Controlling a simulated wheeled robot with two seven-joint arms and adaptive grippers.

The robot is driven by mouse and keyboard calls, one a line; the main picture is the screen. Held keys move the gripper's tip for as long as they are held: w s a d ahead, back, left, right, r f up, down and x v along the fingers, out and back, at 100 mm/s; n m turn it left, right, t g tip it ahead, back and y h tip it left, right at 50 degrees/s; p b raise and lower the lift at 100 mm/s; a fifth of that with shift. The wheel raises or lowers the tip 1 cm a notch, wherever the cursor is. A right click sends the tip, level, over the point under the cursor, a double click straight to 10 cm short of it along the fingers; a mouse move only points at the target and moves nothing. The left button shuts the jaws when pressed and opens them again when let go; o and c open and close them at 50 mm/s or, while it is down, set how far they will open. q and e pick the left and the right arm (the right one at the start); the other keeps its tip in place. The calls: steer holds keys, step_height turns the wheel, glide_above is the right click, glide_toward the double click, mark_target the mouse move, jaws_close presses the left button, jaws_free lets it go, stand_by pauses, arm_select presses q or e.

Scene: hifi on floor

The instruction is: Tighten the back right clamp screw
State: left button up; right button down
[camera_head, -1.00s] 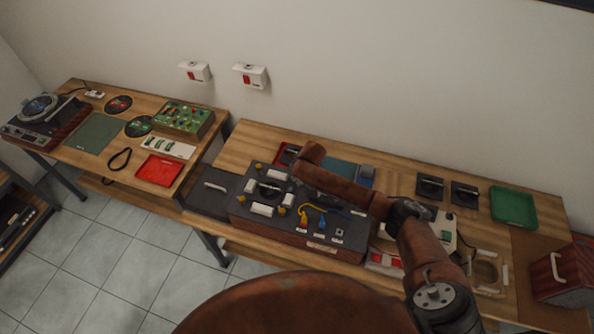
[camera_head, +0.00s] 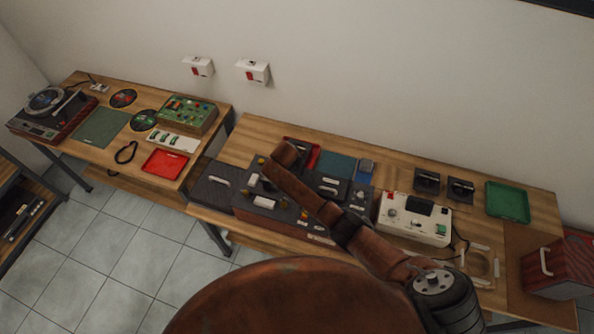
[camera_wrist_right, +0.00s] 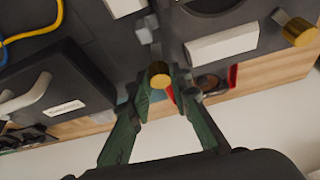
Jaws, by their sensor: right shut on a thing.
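The device with the clamps is a dark-topped box (camera_head: 257,213) on the right-hand bench, partly covered by my right arm in the head view. In the right wrist view a brass clamp screw (camera_wrist_right: 159,72) stands between the green fingertips of my right gripper (camera_wrist_right: 160,90), which is shut on it. A grey clamp piece (camera_wrist_right: 146,29) lies just beyond it. Another brass screw (camera_wrist_right: 300,32) shows at the right of that view. In the head view my right gripper is hidden by the arm; a brass screw (camera_head: 262,161) shows left of the arm's end. My left gripper is out of view.
A dark lid with a pale handle (camera_wrist_right: 40,92) stands close to my right gripper in the wrist view. Blue and yellow cables (camera_wrist_right: 35,32) lie near it. A white instrument (camera_head: 412,217) and a green tray (camera_head: 508,202) sit further right on the bench.

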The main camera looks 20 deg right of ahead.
steer(key=m+b, duration=0.1)
steer(key=m, duration=0.1)
steer(key=m+g+h+b, duration=0.1)
steer(key=m, duration=0.1)
steer(key=shift+w+a+f, duration=0.1)
steer(key=shift+a+f, duration=0.05)
steer(key=shift+m+g+b, duration=0.4)
steer(key=shift+m+b, duration=0.65)
steer(key=shift+m, duration=0.05)
steer(key=shift+h, duration=0.3)
steer(key=shift+w+r, duration=0.1)
steer(key=shift+r, duration=0.1)
steer(key=c, duration=1.8)
jaws_free()
steer(key=shift+o, duration=0.2)
steer(key=v, duration=1.2)
